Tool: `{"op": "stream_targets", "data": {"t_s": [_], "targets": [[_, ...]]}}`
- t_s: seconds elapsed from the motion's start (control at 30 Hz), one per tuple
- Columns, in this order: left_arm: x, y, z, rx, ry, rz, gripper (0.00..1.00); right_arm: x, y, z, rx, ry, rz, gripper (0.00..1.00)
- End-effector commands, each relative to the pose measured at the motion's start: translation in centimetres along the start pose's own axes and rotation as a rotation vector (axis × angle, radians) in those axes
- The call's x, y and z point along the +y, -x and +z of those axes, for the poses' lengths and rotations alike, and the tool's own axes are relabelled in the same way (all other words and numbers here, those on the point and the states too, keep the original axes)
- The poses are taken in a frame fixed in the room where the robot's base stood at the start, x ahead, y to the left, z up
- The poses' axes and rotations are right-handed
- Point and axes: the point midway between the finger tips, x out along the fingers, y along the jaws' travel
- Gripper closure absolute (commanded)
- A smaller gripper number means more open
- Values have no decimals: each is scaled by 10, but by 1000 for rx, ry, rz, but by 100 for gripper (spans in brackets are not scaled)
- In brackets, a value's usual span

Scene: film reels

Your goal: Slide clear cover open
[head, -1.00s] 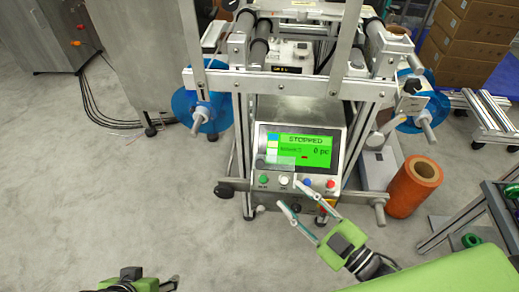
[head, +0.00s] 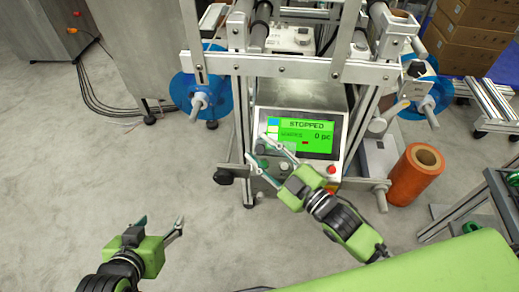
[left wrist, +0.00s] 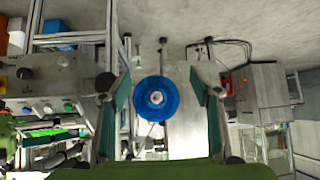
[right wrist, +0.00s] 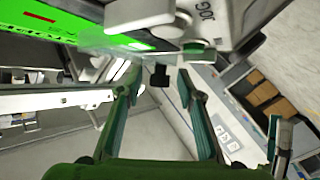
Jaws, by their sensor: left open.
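The control panel (head: 338,160) faces me in the head view, its green screen (head: 318,130) reading STOPPED and 0 pc. A see-through piece, which looks like the clear cover (right wrist: 112,42), lies over the lower edge of the screen in the right wrist view. My left gripper (head: 161,222) is open and empty over the floor at lower left.
The metal machine frame (head: 290,70) stands around the panel, with blue reels (head: 190,85) on both sides. A black knob (head: 223,177) sticks out left of the panel. An orange roll (head: 416,174) stands at right.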

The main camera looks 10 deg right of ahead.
Motion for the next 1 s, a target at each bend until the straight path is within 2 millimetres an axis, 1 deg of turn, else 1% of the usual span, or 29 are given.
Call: {"op": "stream_targets", "data": {"t_s": [0.03,0.17,0.43,0.47,0.5,0.57,0.6,0.77,0.83,1.0], "targets": [[1,-1,-4,18,0,1,43,0,-4,0,1,0,0,66],[1,-2,-11,47,-1,3,43,0,-10,0,0,0,-1,66],[2,-2,-13,53,-1,3,43,0,-11,0,0,0,-1,66],[2,-2,-13,53,-1,3,43,0,-11,0,0,0,-1,71],[2,-2,-13,53,-1,3,43,0,-11,0,0,0,-1,81],[2,-2,-13,52,-1,3,43,0,-11,0,0,0,-1,97],[1,-2,-13,52,-1,3,43,0,-11,0,0,0,-1,100],[1,-1,-12,49,-1,2,43,-1,-11,0,-1,-2,-2,100],[0,1,-4,11,0,1,43,-1,-10,0,-2,-3,-1,100],[-4,10,32,-143,3,-7,43,-4,-9,1,-4,-5,-2,100]]}}
